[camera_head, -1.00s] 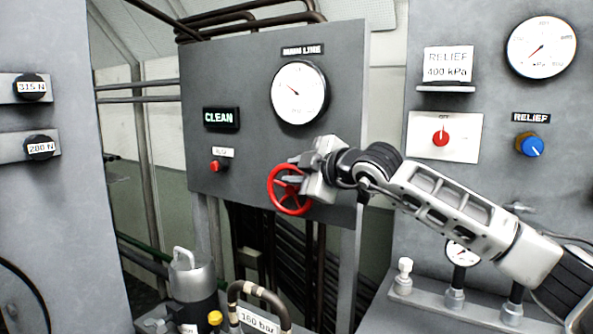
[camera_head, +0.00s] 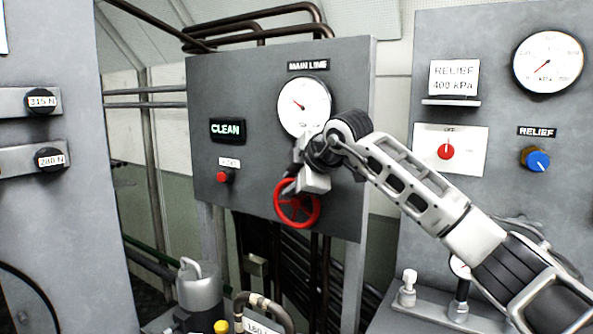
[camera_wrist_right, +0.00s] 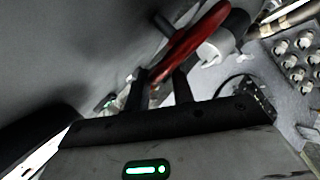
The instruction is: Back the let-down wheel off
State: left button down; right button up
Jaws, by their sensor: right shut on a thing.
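The red let-down wheel (camera_head: 297,222) sits low on the grey MAIN LINE panel (camera_head: 262,140), under its round gauge (camera_head: 304,106). My right gripper (camera_head: 288,188) reaches in from the right and points down at the wheel's upper rim. It is shut on the rim; its body hides part of the top of the wheel. In the right wrist view the red rim (camera_wrist_right: 195,42) runs up from between the two dark fingers (camera_wrist_right: 161,84). The gauge needle points to the upper left. My left gripper is not in view.
The RELIEF panel (camera_head: 400,230) stands to the right, with a red switch (camera_head: 446,151) and blue knob (camera_head: 537,160). A metal canister (camera_head: 198,288) stands below.

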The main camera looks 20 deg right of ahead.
jog(key=shift+w+a+r+g+h+p, duration=0.15)
jog(key=shift+w+g+h+p, duration=0.15)
jog(key=shift+g+h+p, duration=0.25)
jog(key=shift+w+p, duration=0.1)
jog(key=shift+p, duration=0.2)
jog(key=o, duration=1)
jog(key=shift+f, duration=0.2)
